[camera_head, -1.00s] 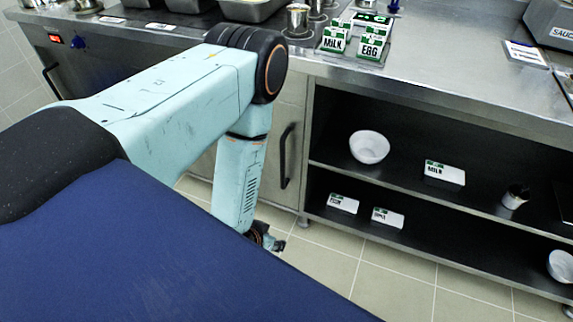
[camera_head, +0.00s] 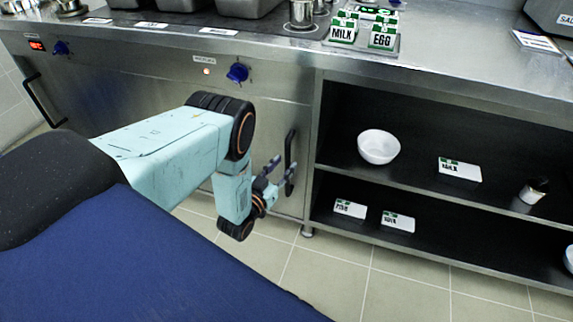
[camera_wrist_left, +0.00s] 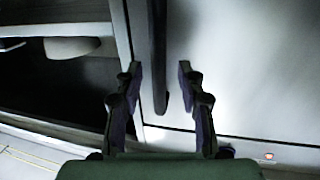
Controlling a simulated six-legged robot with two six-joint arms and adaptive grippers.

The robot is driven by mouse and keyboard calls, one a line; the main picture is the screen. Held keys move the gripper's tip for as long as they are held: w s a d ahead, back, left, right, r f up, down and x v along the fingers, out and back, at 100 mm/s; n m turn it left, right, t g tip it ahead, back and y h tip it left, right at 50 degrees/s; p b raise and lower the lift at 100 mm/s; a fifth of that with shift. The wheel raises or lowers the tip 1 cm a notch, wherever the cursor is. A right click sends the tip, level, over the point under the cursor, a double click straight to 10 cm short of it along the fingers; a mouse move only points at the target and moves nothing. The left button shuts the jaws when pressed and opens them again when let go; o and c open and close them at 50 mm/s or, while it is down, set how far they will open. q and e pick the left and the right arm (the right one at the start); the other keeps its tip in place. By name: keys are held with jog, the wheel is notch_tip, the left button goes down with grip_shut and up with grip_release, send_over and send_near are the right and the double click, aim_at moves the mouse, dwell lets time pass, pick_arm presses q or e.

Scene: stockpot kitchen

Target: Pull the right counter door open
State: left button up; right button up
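The right counter door (camera_head: 270,130) is a steel panel just left of the open shelves, and it looks closed. Its black vertical bar handle (camera_head: 290,160) is near the panel's right edge. My left gripper (camera_head: 284,172) is open, with its fingers pointing at the lower part of the handle. In the left wrist view the handle (camera_wrist_left: 158,60) comes down between the two spread fingers of the gripper (camera_wrist_left: 158,85), with a gap on each side. The door also fills the right of that view (camera_wrist_left: 240,80). My right gripper is not in view.
Labelled boxes (camera_head: 363,33) stand on the steel counter (camera_head: 440,55). The tiled floor (camera_head: 330,265) in front is clear.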

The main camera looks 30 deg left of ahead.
pick_arm(q)
jog(key=shift+w+f, duration=0.15)
jog(key=shift+w, duration=0.5)
jog(key=shift+w+r+b, duration=0.2)
jog(key=shift+w+b, duration=0.15)
jog(key=shift+w, duration=0.35)
jog(key=shift+c, duration=0.3)
grip_shut()
jog(key=shift+f, duration=0.1)
